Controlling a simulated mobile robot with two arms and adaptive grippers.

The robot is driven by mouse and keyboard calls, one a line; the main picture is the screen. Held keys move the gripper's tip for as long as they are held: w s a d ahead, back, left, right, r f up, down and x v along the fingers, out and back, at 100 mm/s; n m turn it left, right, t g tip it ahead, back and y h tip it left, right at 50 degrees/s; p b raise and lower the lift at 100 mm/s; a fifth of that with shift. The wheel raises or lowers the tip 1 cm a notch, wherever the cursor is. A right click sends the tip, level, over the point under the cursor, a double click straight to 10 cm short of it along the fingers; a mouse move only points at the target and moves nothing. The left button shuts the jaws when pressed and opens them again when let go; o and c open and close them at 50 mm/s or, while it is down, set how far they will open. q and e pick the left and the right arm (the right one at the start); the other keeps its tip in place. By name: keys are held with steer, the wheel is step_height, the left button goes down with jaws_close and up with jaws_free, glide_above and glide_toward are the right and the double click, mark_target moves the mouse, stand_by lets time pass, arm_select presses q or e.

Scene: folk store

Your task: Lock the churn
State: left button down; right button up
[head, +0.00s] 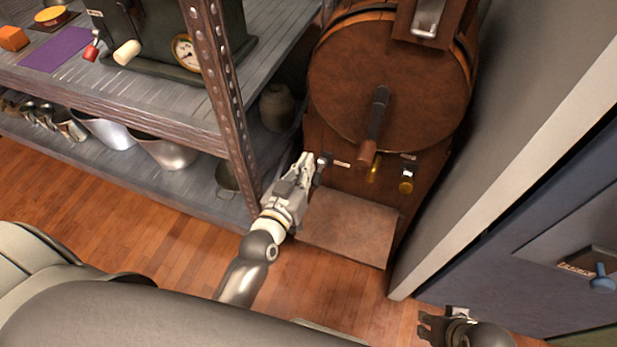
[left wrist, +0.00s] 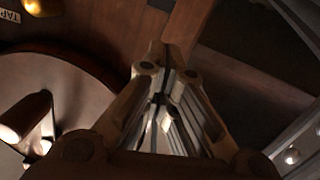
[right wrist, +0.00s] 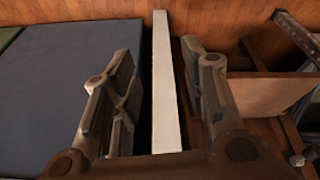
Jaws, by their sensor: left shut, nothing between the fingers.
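The churn (head: 388,80) is a round wooden drum on a wooden stand, with a dark crank (head: 374,128) on its front face. On the stand front are a small silver-topped knob (head: 323,160) at left, a brass tap (head: 374,172) in the middle and a brass knob (head: 406,184) at right. My left gripper (head: 308,163) is shut and empty, its tips beside the left knob; I cannot tell whether they touch. In the left wrist view its closed fingers (left wrist: 166,72) hide what lies past them. My right gripper (head: 432,326) is low at right, open in the right wrist view (right wrist: 160,75).
A metal shelf (head: 150,155) with bowls and a dark machine with a gauge (head: 186,52) stands left of the churn. A grey wall (head: 500,130) and a blue door (head: 560,240) are close on the right. A wooden board (head: 347,226) juts out below the churn front.

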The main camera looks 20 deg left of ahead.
mark_target(314, 175)
arm_select(q)
steer(key=shift+w+d+f+b, duration=0.15)
steer(key=shift+f+b, duration=0.2)
steer(key=shift+f, duration=0.65)
steer(key=shift+d+f+b, duration=0.15)
steer(key=shift+f+b, duration=0.2)
steer(key=shift+f, duration=0.6)
arm_select(e)
steer(key=shift+v, duration=2)
steer(key=shift+d, duration=0.1)
steer(key=w+a+t+y+b, duration=0.1)
steer(key=w+a+t+b, duration=0.2)
steer(key=w, duration=0.4)
arm_select(q)
steer(key=f, duration=0.1)
steer(key=s+f+t, duration=0.1)
steer(key=f, duration=0.1)
steer(key=shift+f+t+p, duration=0.15)
steer(key=shift+t+p, duration=0.15)
steer(key=shift+p, duration=0.1)
arm_select(e)
steer(key=shift+g+h, duration=0.3)
steer(key=shift+g, duration=0.2)
steer(key=s, duration=0.1)
steer(key=s+d, duration=0.2)
steer(key=shift+s+f, duration=0.2)
steer(key=shift+f, duration=0.15)
